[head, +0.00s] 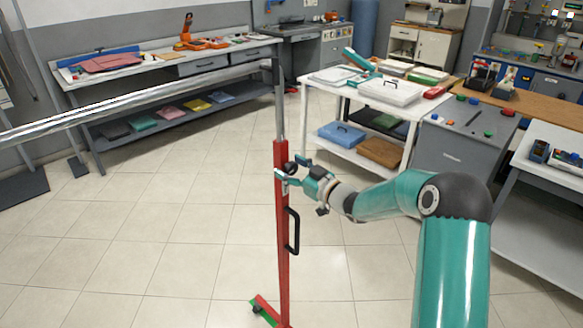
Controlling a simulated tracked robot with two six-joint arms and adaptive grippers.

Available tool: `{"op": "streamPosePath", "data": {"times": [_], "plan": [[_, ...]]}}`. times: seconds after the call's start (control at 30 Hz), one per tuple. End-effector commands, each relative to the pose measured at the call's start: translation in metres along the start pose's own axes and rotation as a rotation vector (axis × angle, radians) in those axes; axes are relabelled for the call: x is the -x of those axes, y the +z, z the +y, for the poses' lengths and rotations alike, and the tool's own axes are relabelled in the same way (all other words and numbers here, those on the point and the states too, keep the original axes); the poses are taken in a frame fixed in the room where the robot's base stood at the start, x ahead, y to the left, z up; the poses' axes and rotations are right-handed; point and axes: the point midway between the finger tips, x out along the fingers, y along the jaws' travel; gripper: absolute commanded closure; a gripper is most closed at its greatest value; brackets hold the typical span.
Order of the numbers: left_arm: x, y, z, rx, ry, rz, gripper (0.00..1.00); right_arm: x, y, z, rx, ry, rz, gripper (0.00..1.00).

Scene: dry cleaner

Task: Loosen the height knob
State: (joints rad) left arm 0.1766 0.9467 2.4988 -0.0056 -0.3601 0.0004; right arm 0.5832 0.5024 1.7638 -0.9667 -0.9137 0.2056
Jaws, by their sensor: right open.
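A garment rack has a red upright post (281,225) with a thinner grey inner tube (279,110) rising from its top and a long metal rail (130,102) running off to the left. A small dark height knob (289,168) sits near the top of the red post. My right gripper (291,170) is open at the knob, with its fingers reaching in from the right, one above and one below it. I cannot tell whether they touch it. My left gripper is not in view.
A black handle (293,231) sticks out from the post below my right gripper. The rack's red foot (265,309) is on the tiled floor. A white table (345,88) with trays stands behind to the right, beside a grey console (455,150). The floor at left is clear.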

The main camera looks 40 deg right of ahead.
Motion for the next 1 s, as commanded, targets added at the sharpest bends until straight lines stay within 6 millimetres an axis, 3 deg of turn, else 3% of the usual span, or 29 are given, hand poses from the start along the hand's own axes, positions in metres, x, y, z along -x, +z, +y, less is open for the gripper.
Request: {"op": "streamPosePath", "data": {"times": [0.07,0.4,0.43,0.7,0.97,1.0], "plan": [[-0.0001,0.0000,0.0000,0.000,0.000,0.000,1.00,0.0002,0.0000,0.0000,0.000,0.000,0.000,0.34],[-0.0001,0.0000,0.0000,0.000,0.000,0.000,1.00,0.0005,0.0000,0.0000,0.000,0.000,0.000,0.91],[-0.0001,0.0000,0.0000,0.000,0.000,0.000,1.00,0.0005,-0.0001,0.0000,0.000,0.000,0.000,0.92],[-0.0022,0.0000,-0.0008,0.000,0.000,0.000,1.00,0.0005,0.0003,0.0005,-0.120,-0.001,0.000,0.93],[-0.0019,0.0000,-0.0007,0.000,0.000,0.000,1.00,0.0005,0.0000,0.0006,-0.133,0.000,-0.001,0.93],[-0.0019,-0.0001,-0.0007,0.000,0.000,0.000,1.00,0.0005,0.0000,0.0006,-0.133,0.000,-0.001,0.56]]}}
